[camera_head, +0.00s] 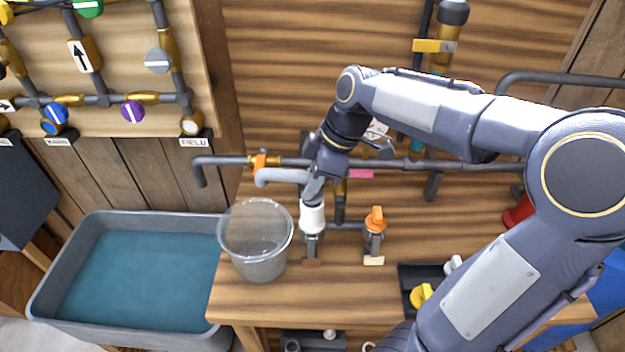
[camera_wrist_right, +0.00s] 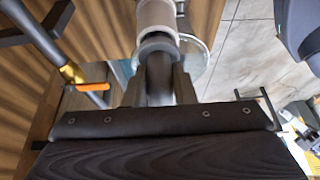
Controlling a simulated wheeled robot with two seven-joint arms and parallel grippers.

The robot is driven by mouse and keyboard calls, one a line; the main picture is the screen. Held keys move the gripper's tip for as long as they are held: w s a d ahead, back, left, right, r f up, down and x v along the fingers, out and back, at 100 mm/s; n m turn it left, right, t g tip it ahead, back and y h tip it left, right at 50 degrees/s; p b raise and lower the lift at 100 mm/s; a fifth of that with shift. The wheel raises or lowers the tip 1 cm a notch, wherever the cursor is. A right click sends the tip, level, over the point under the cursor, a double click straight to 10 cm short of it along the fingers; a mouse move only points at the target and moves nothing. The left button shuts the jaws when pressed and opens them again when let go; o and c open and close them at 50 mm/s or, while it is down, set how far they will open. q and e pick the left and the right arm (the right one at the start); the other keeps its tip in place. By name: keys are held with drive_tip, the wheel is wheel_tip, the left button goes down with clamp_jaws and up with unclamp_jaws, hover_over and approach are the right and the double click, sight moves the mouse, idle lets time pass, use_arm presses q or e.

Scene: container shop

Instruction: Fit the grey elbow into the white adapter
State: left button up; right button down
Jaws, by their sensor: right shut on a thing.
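The grey elbow (camera_head: 284,175) is a bent pipe whose free arm points left over the bucket side. My right gripper (camera_head: 314,186) is shut on the elbow's lower part. The white adapter (camera_head: 312,218) stands upright on a pipe at the bench, directly below the gripper. My left gripper is out of view.
A clear bucket (camera_head: 255,265) stands left of the adapter, with a water-filled grey trough (camera_head: 60,262) beyond. An orange-handled valve (camera_head: 375,222) stands close to the right. A horizontal pipe (camera_head: 400,164) runs behind. A black tray (camera_head: 408,272) with yellow parts lies at right.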

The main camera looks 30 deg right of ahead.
drive_tip(key=shift+f+b, duration=0.6)
idle(0.4)
drive_tip(key=c, duration=1.1)
unclamp_jaws()
drive_tip(key=shift+r, duration=0.1)
drive_tip(key=v, duration=0.7)
drive_tip(key=shift+s+d+r, duration=0.1)
drive_tip(key=shift+d+r, duration=0.05)
drive_tip(key=shift+r, duration=0.15)
